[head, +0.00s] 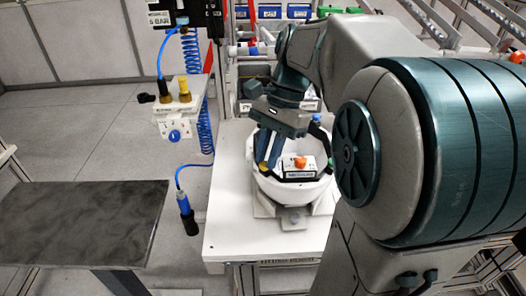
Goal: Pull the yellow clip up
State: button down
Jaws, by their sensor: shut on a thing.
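The white helmet shell (291,194) sits open side up on a grey support on the white workbench. My gripper (267,161) reaches down into the left part of the shell, with its blue fingers close together. A small yellow piece, the yellow clip (262,167), shows at the fingertips, and my gripper is shut on it. The fingers hide most of the clip. A white box with an orange knob (299,162) and a dark label sits inside the shell, just right of the fingers.
A blue-handled tool (186,214) hangs on a blue hose left of the workbench (232,232). A white regulator unit (178,122) is above it. A dark tabletop (75,222) stands at the left. Blue bins (271,12) are at the back.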

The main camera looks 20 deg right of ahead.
jog(key=shift+r, duration=0.45)
jog(key=shift+w, duration=0.1)
jog(key=c, duration=1.3)
grip_release()
jog(key=shift+a, duration=0.1)
jog(key=shift+f, duration=0.1)
jog(key=p+v, duration=0.1)
jog(key=v, duration=1.3)
